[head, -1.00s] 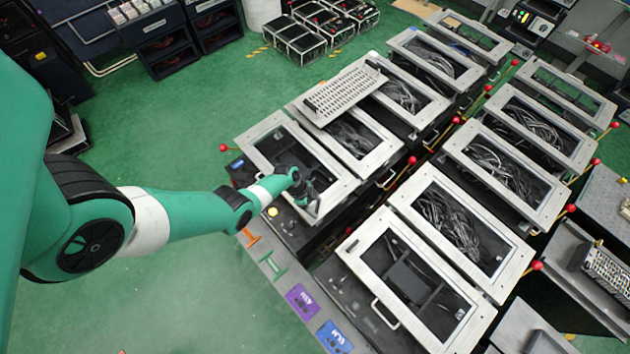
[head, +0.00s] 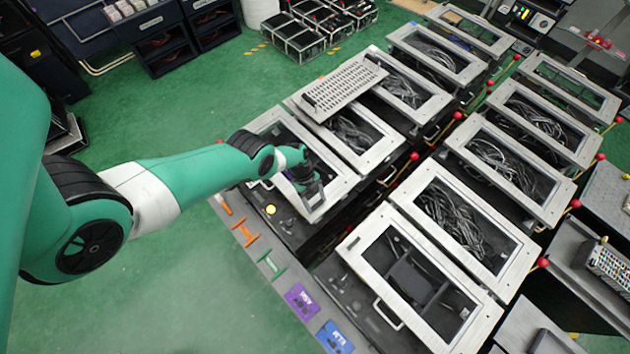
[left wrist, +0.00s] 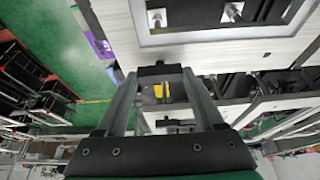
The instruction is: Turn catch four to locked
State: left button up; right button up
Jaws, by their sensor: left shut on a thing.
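My left gripper (head: 309,190) is over the near end of a grey-framed unit (head: 343,190) in the left row, in the head view. In the left wrist view its fingers (left wrist: 160,72) are shut on a small dark part (left wrist: 158,70) at their tips. A yellow piece (left wrist: 161,91) shows between the fingers. I cannot tell which catch this part belongs to, or whether it stands at locked. No catch number is readable. My right gripper is not in view.
Red-knobbed levers (head: 413,156) stand along the units. Another framed unit (head: 420,285) with a white handle is at the near right. Purple (head: 302,298) and blue (head: 335,337) plates lie along the front edge. Green floor (head: 110,270) is clear at left.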

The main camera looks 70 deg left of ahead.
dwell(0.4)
pick_arm(q)
jog(key=o, duration=1.4)
